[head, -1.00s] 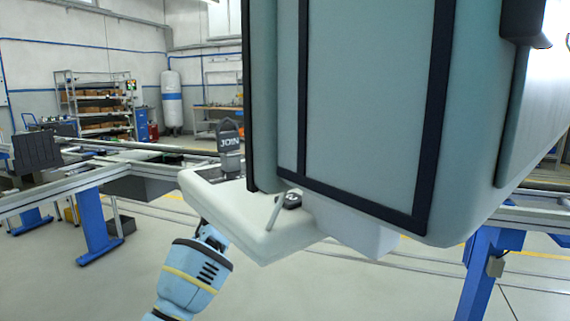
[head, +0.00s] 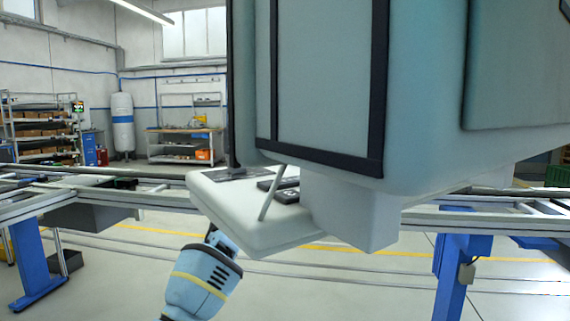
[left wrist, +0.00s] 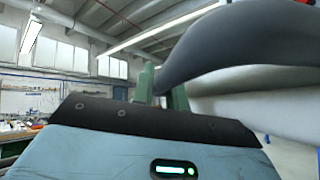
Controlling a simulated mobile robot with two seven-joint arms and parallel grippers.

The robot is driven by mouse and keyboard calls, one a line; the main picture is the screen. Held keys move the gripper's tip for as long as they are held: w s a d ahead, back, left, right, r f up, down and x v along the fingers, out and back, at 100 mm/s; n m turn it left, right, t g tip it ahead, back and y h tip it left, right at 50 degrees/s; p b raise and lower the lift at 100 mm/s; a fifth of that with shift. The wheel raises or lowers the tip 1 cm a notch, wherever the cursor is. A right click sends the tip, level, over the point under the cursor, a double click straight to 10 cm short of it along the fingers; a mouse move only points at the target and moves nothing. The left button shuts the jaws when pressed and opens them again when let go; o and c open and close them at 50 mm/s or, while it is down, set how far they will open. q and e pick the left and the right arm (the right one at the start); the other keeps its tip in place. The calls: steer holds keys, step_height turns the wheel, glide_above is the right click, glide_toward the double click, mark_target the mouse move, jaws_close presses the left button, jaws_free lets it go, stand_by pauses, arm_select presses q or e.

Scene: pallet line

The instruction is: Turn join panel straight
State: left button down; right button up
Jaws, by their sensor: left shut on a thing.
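The join panel is a white slab-like console (head: 225,215) in the head view, below and left of a large grey-green cabinet. It stands at an angle, with small dark parts (head: 283,190) and a thin light lever (head: 272,193) on top. The JOIN label cannot be read now. My left gripper (head: 212,235) reaches the panel's lower near edge from below and is shut on it; the contact is mostly hidden. In the left wrist view its green fingers (left wrist: 163,88) stand beside a dark curved surface (left wrist: 245,40). My right gripper is in no view.
The grey-green cabinet (head: 330,75) fills the upper right and hides what lies behind it. Conveyor rails (head: 130,200) on blue legs (head: 40,262) run behind the panel. Shelves (head: 45,125), a white tank (head: 123,122) and a workbench (head: 180,145) stand far back.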

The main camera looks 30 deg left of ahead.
arm_select(q)
steer(key=shift+w+d+f, duration=0.1)
steer(key=shift+w+d, duration=0.05)
steer(key=shift+w, duration=0.2)
stand_by(0.3)
steer(key=c, duration=1.4)
jaws_free()
steer(key=shift+w, duration=0.15)
